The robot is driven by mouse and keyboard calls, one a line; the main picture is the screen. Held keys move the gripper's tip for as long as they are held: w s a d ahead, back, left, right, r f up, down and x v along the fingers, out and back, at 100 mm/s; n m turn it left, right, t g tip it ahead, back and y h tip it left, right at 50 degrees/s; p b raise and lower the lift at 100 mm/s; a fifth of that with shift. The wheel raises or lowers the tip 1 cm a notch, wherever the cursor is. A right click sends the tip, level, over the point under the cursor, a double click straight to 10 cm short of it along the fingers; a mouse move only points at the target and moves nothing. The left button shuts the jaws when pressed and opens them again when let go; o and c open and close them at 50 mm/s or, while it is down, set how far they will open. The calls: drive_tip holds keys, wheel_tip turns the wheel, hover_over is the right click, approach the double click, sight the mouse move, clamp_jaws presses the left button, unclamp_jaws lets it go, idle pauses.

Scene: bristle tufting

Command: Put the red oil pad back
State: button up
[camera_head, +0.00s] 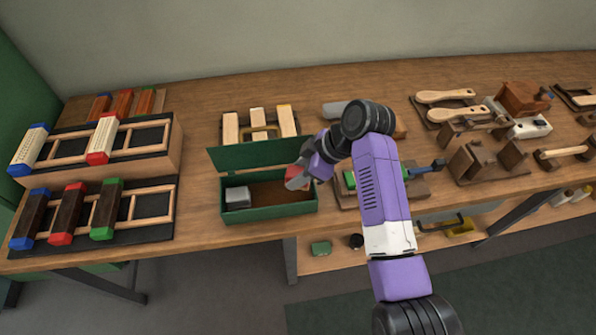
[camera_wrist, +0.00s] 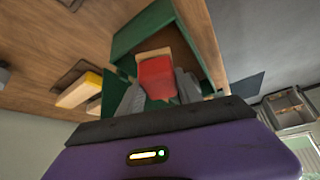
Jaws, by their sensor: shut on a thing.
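The red oil pad (camera_wrist: 157,78) is between my gripper's two grey fingers in the wrist view, with a tan edge showing beyond the red. In the head view a bit of the red pad (camera_head: 296,171) shows beside my gripper (camera_head: 297,181). My gripper is shut on the pad at the right end of the green box (camera_head: 262,213), whose lid (camera_head: 235,158) stands open at the back. A grey block (camera_head: 237,197) sits in the left part of the box. I cannot tell whether the pad touches the box floor.
Wooden racks with coloured-end blocks (camera_head: 70,215) stand at the left. Pale blocks in a holder (camera_head: 257,122) are behind the box. A fixture with a green part (camera_head: 349,181) is close on the right. Bare tabletop (camera_head: 197,150) lies left of the box.

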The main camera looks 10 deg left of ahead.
drive_tip(key=shift+f+b, duration=0.35)
drive_tip(key=shift+f, duration=0.25)
drive_tip(key=o, duration=1.3)
drive_tip(key=shift+r, duration=0.3)
drive_tip(key=v, duration=1.2)
drive_tip(key=shift+r+b, duration=0.35)
drive_tip(key=shift+b, duration=0.05)
